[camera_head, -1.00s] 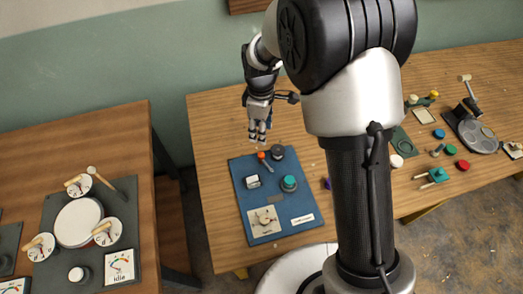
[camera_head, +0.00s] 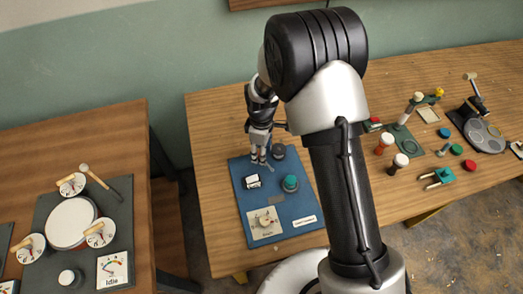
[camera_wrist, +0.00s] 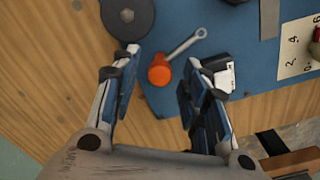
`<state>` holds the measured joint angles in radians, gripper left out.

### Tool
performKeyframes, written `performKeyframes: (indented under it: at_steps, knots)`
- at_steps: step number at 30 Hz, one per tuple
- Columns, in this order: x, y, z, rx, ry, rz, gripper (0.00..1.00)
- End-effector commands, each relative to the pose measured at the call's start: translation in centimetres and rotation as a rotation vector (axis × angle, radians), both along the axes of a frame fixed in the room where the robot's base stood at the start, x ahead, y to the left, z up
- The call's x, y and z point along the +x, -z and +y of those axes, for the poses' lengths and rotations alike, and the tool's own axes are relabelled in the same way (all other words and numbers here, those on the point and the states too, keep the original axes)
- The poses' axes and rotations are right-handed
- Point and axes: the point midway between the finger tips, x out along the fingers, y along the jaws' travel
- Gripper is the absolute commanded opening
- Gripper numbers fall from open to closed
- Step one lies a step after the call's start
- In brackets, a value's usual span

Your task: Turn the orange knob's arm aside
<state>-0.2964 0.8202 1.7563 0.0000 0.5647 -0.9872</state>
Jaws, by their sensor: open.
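The orange knob (camera_wrist: 159,75) shows in the wrist view near the edge of the blue board (camera_wrist: 245,110). Its grey arm (camera_wrist: 184,46) reaches up and right in that view and ends in a small ring. My gripper (camera_wrist: 157,68) is open, with one finger on each side of the knob. The fingers appear apart from it, and I cannot tell their exact height above the board. In the head view, my gripper (camera_head: 259,157) is over the back of the blue board (camera_head: 293,211) and hides the knob.
A black round knob (camera_head: 278,152), a white-topped block (camera_head: 252,181) and a teal knob (camera_head: 290,183) stand close by on the board. A dial plate (camera_head: 264,223) lies at the front. Goblet drums (camera_head: 399,163) and other pieces stand on the right.

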Motion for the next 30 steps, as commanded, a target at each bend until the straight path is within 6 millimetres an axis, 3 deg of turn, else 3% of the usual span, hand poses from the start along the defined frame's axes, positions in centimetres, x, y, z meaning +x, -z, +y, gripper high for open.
performKeyframes:
  at_steps: [20, 30]
  knots:
    - [-0.01, -0.04, 0.0, 0.0, 0.0, 0.0, 0.0]
    - [0.0, -0.06, 0.0, 0.0, 0.03, 0.0, 0.0]
